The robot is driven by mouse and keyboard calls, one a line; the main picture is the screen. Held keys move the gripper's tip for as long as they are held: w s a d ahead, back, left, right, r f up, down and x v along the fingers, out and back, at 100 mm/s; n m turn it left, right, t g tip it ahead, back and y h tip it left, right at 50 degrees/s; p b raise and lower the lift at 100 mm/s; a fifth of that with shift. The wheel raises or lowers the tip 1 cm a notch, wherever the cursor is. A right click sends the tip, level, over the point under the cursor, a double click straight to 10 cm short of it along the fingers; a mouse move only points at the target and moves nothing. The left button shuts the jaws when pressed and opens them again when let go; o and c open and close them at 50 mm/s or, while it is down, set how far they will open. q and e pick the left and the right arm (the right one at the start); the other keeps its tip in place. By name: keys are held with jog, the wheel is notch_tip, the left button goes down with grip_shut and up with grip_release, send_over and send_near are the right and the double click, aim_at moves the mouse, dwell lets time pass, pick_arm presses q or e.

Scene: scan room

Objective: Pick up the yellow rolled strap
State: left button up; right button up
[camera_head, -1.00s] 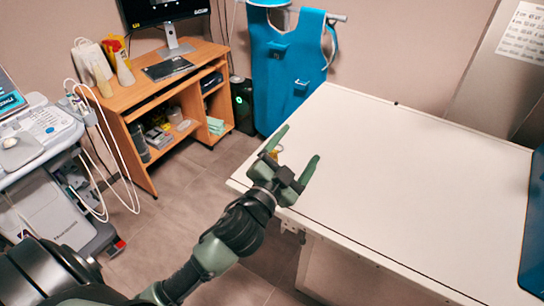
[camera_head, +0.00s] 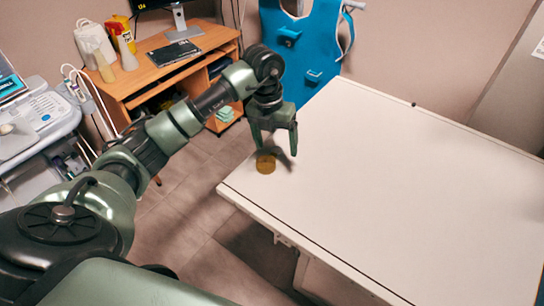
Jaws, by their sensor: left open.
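The yellow rolled strap (camera_head: 265,164) is a small brownish-yellow roll. It sits on the white table top near the table's left corner. My left gripper (camera_head: 276,150) is just above and beside the strap, pointing down with its fingers spread. One finger overlaps the strap's upper edge in the picture; I cannot tell whether they touch. The strap is not held. My right gripper is out of view.
The white table (camera_head: 400,190) is bare across its middle and right. A blue apron (camera_head: 300,50) hangs behind its far left corner. An ultrasound cart (camera_head: 35,125) is at the left edge.

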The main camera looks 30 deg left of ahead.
aim_at(266, 161)
pick_arm(q)
jog(key=a, duration=0.2)
jog(key=shift+s+a+r+y, duration=0.1)
jog(key=shift+a+r+y, duration=0.2)
jog(key=shift+a+y, duration=0.1)
jog(key=shift+s+a+n+g, duration=0.1)
jog(key=shift+a+n+g, duration=0.2)
jog(key=shift+a, duration=0.05)
jog(key=f+p, duration=0.1)
jog(key=f, duration=0.3)
jog(key=s+d+f+p, duration=0.1)
jog(key=f, duration=0.1)
jog(key=shift+f+p, duration=0.15)
jog(key=shift+p, duration=0.2)
jog(key=shift+f, duration=0.55)
jog(key=shift+w, duration=0.1)
jog(key=c, duration=1.5)
